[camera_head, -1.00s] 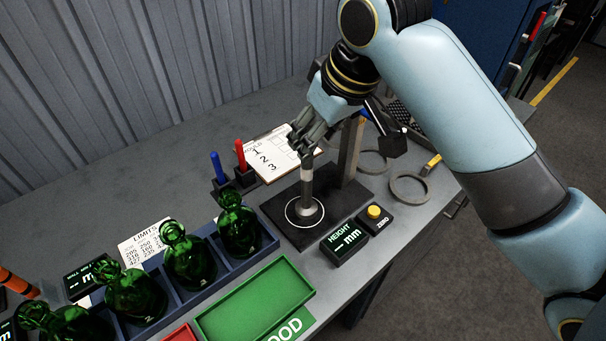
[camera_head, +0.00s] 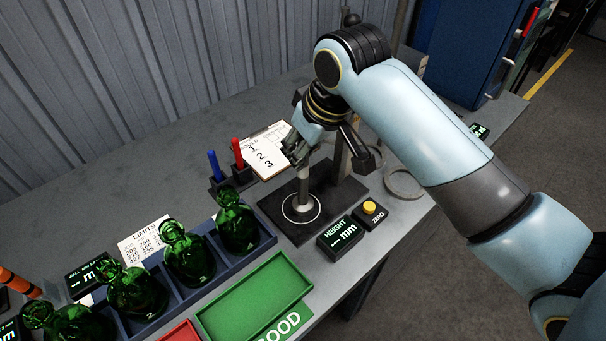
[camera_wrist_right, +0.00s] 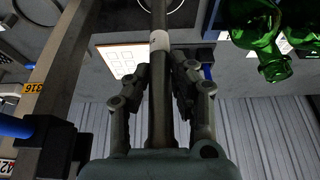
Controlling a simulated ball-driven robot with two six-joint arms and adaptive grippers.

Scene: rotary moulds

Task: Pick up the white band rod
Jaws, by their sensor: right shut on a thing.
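The rod with a white band (camera_head: 305,186) stands upright, its wide foot inside the white ring of the black height gauge base (camera_head: 275,210). My right gripper (camera_head: 300,158) is shut on the upper part of the rod, from above. In the right wrist view the rod (camera_wrist_right: 160,90) runs between the two fingers (camera_wrist_right: 160,75), and its white band (camera_wrist_right: 159,40) shows just beyond the fingertips. The rod's top is hidden by the gripper in the head view. My left gripper is not in view.
A gauge post (camera_head: 343,160) stands close behind the rod. The height display (camera_head: 341,232) and the yellow zero button (camera_head: 370,207) are in front. Green bottles (camera_head: 237,225) stand in a blue rack at left. A green tray (camera_head: 255,298) lies in front; a clipboard (camera_head: 268,155) lies behind.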

